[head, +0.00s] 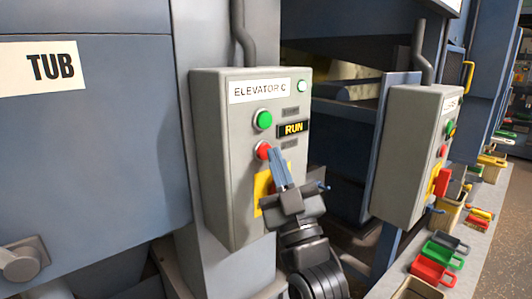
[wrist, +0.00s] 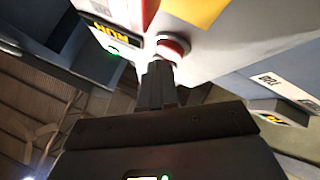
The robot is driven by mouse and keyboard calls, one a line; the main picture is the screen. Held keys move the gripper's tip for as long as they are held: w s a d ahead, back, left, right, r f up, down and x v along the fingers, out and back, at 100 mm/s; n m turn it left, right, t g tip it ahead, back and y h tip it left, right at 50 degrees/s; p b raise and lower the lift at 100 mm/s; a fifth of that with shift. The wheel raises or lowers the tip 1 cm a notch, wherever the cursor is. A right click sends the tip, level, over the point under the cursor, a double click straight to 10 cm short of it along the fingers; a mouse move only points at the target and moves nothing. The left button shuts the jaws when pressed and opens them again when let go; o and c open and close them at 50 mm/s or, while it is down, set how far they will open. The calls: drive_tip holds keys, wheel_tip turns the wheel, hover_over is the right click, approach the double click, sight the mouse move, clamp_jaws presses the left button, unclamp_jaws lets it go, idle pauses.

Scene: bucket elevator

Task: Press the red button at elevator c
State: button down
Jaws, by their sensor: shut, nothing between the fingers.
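A grey control box (head: 214,170) labelled "ELEVATOR C" carries a green button (head: 262,120) above a red button (head: 263,150). A lit "RUN" display (head: 293,128) sits to the right of the buttons. My gripper (head: 272,154) is shut and empty, with its fingertips at the red button, partly covering its lower right side in the head view. In the wrist view, the red button (wrist: 173,47) in its pale ring lies just beyond the tips of my gripper (wrist: 158,65). I cannot tell whether the tips touch it.
A yellow plate (head: 262,187) is on the box below the red button, partly behind my gripper. A second grey control box (head: 402,160) stands to the right. Green (head: 440,254) and red (head: 430,272) tubs lie on a ledge at the lower right.

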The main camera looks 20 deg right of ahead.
drive_tip(key=shift+w+a, duration=0.15)
drive_tip(key=shift+w, duration=0.3)
idle(0.6)
drive_tip(key=shift+s, duration=0.15)
drive_tip(key=shift+s+d, duration=0.3)
drive_tip(key=shift+s, duration=0.4)
drive_tip(key=shift+s, duration=0.1)
drive_tip(key=shift+s+d+b, duration=0.1)
drive_tip(key=shift+s+d, duration=0.15)
drive_tip(key=shift+s, duration=0.5)
drive_tip(key=shift+s+d+b, duration=0.1)
drive_tip(key=shift+s+d, duration=0.15)
drive_tip(key=shift+s, duration=0.55)
drive_tip(key=shift+s+d+b, duration=0.1)
drive_tip(key=shift+s+d, duration=0.15)
drive_tip(key=shift+s, duration=0.5)
drive_tip(key=shift+f, duration=0.1)
